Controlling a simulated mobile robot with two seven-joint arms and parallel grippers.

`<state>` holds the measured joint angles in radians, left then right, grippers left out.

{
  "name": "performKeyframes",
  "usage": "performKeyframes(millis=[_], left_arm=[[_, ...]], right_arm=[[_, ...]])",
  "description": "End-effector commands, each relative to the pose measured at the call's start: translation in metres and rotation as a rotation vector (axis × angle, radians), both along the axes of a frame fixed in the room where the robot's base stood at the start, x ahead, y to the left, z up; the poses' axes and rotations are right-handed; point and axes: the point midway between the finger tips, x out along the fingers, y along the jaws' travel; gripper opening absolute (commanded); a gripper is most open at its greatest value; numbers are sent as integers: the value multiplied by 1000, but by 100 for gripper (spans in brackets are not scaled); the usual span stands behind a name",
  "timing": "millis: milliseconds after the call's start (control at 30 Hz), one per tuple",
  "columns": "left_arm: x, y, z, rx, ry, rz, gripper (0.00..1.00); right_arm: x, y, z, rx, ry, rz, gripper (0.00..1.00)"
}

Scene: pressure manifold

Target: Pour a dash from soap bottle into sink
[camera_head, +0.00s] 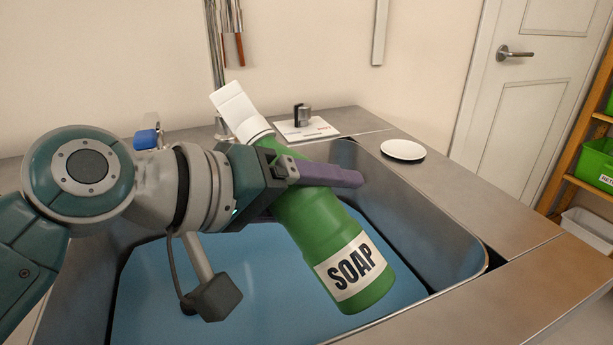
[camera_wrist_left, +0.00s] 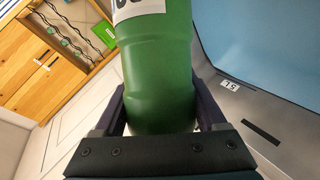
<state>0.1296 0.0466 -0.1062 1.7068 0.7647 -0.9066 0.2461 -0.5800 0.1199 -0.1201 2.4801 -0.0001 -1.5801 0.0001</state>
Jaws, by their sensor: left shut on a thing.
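The green soap bottle (camera_head: 325,225) with a white cap and a "SOAP" label is over the sink (camera_head: 415,205). It is tilted, its cap up to the left and its base down to the right. My left gripper (camera_head: 325,178) is shut around the bottle's upper body. In the left wrist view the bottle (camera_wrist_left: 157,70) fills the middle between the two fingers. The sink has blue water or a blue bottom; I cannot tell which. No liquid shows leaving the bottle. My right gripper is not in view.
A white saucer (camera_head: 403,150) lies on the steel counter (camera_head: 460,190) right of the sink. A tap (camera_head: 218,70) rises behind the sink, and a white plate with a dark knob (camera_head: 303,122) sits on the back edge. Shelves with green bins (camera_head: 597,160) stand far right.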

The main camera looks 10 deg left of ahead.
Motion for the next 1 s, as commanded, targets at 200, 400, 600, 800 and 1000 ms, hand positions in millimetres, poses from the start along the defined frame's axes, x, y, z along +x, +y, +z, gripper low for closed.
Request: performKeyframes(millis=[200,400,600,800,1000], left_arm=[[0,-1,8,-14,3,1,0],[0,-1,13,-25,9,1,0],[0,-2,17,-34,16,0,0],[-1,-3,16,-45,22,0,0],[-1,-3,18,-56,28,1,0]], right_arm=[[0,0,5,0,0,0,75],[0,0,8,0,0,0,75],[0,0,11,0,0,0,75],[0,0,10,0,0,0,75],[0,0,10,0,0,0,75]])
